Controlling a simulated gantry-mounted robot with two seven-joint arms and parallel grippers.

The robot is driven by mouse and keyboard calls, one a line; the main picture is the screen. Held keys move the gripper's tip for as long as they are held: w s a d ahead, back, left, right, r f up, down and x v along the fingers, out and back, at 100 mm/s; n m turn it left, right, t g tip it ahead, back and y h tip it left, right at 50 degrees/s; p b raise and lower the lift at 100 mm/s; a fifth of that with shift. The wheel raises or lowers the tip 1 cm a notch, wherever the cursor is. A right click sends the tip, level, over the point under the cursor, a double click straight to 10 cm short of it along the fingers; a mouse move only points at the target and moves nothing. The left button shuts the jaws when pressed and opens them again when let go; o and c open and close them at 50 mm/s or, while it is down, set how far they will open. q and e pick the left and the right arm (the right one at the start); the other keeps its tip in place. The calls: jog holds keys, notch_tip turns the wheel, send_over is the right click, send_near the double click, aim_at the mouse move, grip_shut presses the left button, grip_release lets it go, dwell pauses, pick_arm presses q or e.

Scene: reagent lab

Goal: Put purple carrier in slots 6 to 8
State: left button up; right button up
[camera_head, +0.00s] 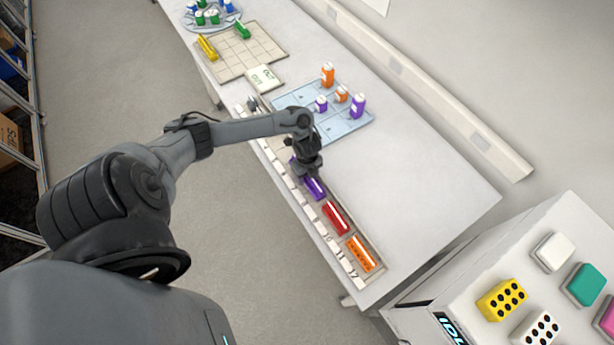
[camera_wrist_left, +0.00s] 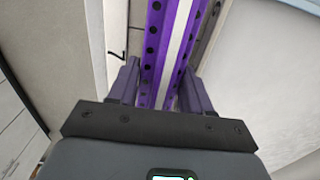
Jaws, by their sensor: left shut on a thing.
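The purple carrier (camera_head: 314,187) shows below my left gripper (camera_head: 304,172) in the head view, over the slot rail (camera_head: 318,215) along the table's front edge. In the left wrist view the carrier (camera_wrist_left: 170,50) is a long purple bar with a white stripe and rows of dark holes, running between the fingers of my left gripper (camera_wrist_left: 160,90). The gripper is shut on it. A number on the rail that looks like 7 shows beside the carrier in the wrist view. I cannot tell whether the carrier is seated in the rail. My right gripper is not in view.
A red carrier (camera_head: 335,217) and an orange carrier (camera_head: 361,253) sit in the rail nearer the camera. A blue tray (camera_head: 337,132) with orange and purple bottles stands behind my arm. A gridded mat (camera_head: 262,49) holds yellow and green carriers. The table's right part is clear.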

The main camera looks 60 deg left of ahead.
pick_arm(q)
jog(key=shift+f, duration=0.65)
jog(key=shift+f, duration=0.1)
jog(key=o, duration=0.9)
